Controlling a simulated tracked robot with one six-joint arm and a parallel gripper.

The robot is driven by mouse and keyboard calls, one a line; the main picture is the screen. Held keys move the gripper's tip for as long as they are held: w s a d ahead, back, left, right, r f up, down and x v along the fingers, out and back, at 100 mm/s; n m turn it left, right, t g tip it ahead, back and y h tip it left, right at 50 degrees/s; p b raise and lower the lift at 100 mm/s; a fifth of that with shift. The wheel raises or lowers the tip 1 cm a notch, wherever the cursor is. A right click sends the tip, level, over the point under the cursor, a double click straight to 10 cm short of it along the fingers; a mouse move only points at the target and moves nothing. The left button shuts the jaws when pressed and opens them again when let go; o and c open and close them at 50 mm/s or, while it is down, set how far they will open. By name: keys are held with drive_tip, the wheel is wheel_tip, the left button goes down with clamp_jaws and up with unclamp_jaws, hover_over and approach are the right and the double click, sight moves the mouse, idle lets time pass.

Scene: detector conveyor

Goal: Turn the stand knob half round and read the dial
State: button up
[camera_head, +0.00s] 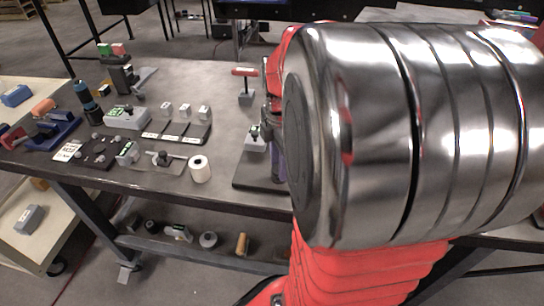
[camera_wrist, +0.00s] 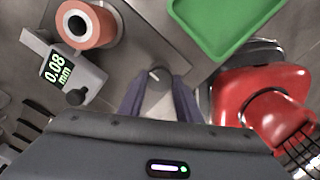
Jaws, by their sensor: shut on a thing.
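In the wrist view my gripper (camera_wrist: 160,86) has its two purple-grey fingers on either side of a light grey stand knob (camera_wrist: 157,78) with a dark mark on top. It is shut on this knob. Left of it is a grey dial gauge (camera_wrist: 88,72) whose green digital display (camera_wrist: 57,70) reads 0.08 mm. A dark round button sits at the gauge's lower right. In the head view only part of my gripper (camera_head: 277,155) shows, over the stand's dark base plate (camera_head: 248,178). My own arm hides the knob there.
A red object (camera_wrist: 232,95) is right of my gripper. Several blocks, a white roll (camera_head: 200,170) and tools fill the left of the bench (camera_head: 225,100).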

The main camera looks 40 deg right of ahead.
drive_tip(key=shift+w+r, duration=0.15)
drive_tip(key=shift+w, duration=0.05)
drive_tip(key=o, duration=1)
drive_tip(key=shift+s, duration=0.15)
drive_tip(key=shift+o, duration=0.2)
wheel_tip(320, 180, up, 14)
drive_tip(key=shift+f, duration=0.2)
idle(0.3)
